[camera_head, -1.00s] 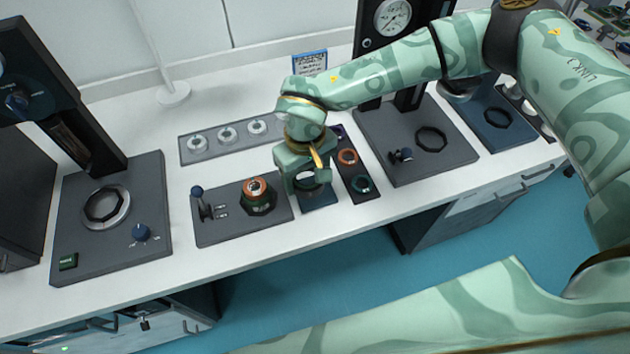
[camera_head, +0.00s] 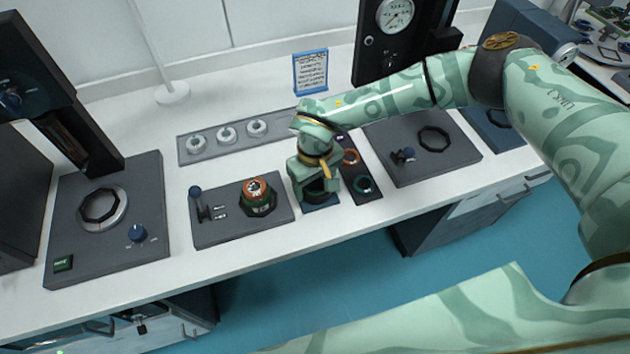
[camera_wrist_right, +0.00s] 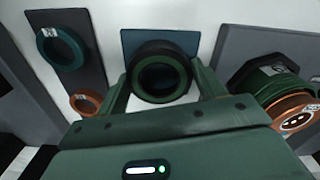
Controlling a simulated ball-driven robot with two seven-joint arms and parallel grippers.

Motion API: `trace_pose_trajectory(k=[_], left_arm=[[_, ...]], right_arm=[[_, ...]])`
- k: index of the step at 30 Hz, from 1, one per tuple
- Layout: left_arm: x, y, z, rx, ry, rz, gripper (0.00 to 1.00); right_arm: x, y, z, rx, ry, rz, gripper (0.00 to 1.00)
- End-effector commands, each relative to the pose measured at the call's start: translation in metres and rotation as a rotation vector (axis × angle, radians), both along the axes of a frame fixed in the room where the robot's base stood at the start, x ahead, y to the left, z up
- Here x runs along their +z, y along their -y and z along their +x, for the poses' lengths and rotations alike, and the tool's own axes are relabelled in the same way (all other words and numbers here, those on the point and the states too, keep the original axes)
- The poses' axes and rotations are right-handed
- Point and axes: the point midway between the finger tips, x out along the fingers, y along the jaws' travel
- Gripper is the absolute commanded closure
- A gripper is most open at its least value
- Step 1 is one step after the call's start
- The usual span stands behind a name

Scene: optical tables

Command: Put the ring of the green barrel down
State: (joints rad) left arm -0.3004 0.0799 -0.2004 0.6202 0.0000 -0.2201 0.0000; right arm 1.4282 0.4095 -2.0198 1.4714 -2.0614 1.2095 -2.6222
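The ring (camera_wrist_right: 160,73), black outside with a dark green inner band, sits between the fingertips of my right gripper (camera_wrist_right: 163,72) in the right wrist view. The fingers appear to touch its sides. In the head view the right gripper (camera_head: 317,190) points down over a small blue pad (camera_head: 309,208), with the ring low at the pad. I cannot tell whether the ring rests on it. The green barrel (camera_head: 260,204), with an orange-and-white top, stands on a grey plate (camera_head: 228,233) just left of the gripper. My left gripper is not in view.
A dark tray (camera_head: 358,194) with an orange ring (camera_head: 350,156) and a teal ring (camera_head: 364,184) lies close right of the gripper. A lever (camera_head: 198,202) rises left of the barrel. A grey strip (camera_head: 187,156) with several pale rings lies behind. The white front edge is clear.

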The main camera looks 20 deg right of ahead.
Motion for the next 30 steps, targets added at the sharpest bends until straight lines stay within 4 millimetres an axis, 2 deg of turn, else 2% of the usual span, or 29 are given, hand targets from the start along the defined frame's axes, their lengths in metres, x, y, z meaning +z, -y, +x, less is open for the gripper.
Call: trace_pose_trajectory(k=[9,13,17,24,30], left_arm=[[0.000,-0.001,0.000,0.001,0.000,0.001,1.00],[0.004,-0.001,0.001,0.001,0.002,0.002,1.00],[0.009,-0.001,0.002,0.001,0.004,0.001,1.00],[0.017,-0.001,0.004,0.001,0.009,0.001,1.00],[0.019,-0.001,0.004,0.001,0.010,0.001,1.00]], right_arm=[[0.000,0.000,0.000,0.000,0.000,0.000,0.13],[0.010,0.000,0.001,0.000,0.002,0.001,0.13],[0.036,0.000,0.001,0.001,0.004,0.000,0.13],[0.092,0.000,0.001,0.000,0.003,0.000,0.13],[0.119,0.000,0.000,0.001,0.001,0.000,0.13]])
